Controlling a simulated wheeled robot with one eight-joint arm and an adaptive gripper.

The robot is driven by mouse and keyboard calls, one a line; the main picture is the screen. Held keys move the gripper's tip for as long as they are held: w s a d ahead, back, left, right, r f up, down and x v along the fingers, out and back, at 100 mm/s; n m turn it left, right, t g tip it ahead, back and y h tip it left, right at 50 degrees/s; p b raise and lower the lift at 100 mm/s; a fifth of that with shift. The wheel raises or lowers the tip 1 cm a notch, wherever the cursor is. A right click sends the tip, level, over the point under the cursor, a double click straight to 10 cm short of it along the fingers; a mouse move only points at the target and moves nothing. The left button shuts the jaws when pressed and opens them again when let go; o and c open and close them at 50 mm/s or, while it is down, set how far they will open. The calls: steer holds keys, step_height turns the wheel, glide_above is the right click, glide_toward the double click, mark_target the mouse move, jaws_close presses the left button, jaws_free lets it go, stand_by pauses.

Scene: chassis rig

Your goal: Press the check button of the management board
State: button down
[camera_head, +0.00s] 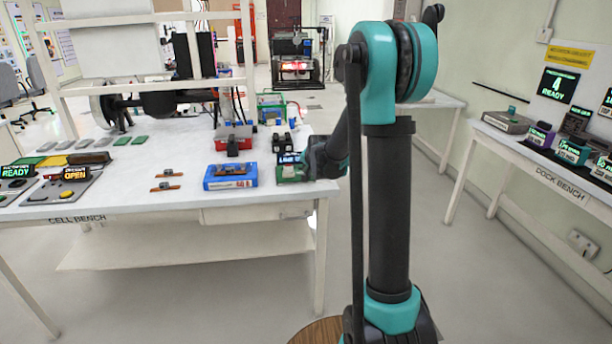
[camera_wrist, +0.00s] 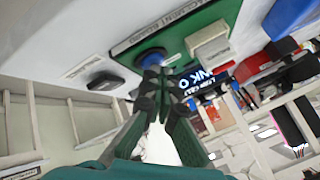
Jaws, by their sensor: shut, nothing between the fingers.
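The management board is a green plate (camera_wrist: 180,35) on the bench, with a label strip ending in "MENT BOARD". A round blue button (camera_wrist: 151,57) sits on it, beside a pale block (camera_wrist: 208,42) and a lit display (camera_wrist: 205,82) reading partly "NK O". My gripper (camera_wrist: 160,76) is shut and empty, its fingertips right by the blue button and overlapping its lower edge in the picture; I cannot tell whether they touch. In the head view the green board (camera_head: 288,172) is at the bench's right end, partly hidden by my gripper (camera_head: 306,170).
Left of the board on the cell bench (camera_head: 130,190) are a blue tray (camera_head: 229,183) and a red box (camera_head: 233,137). In the wrist view a black disc (camera_wrist: 105,81) lies near a small, unreadable label (camera_wrist: 85,66). The dock bench (camera_head: 540,165) stands right, across free floor.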

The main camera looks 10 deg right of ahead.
steer(key=shift+r, duration=0.7)
steer(key=shift+r, duration=2.5)
steer(key=s+d+f+n+g, duration=0.1)
steer(key=s+f, duration=0.3)
steer(key=s, duration=0.9)
steer(key=s+d+f+n+g, duration=0.1)
steer(key=s+f+n, duration=0.3)
steer(key=s, duration=1)
steer(key=s+d+f+n+g+h, duration=0.1)
steer(key=s+f, duration=0.4)
steer(key=s, duration=0.8)
steer(key=shift+s+d+f+n+g, duration=0.2)
steer(key=shift+s+d+n+g, duration=0.25)
steer(key=shift+n+g, duration=0.5)
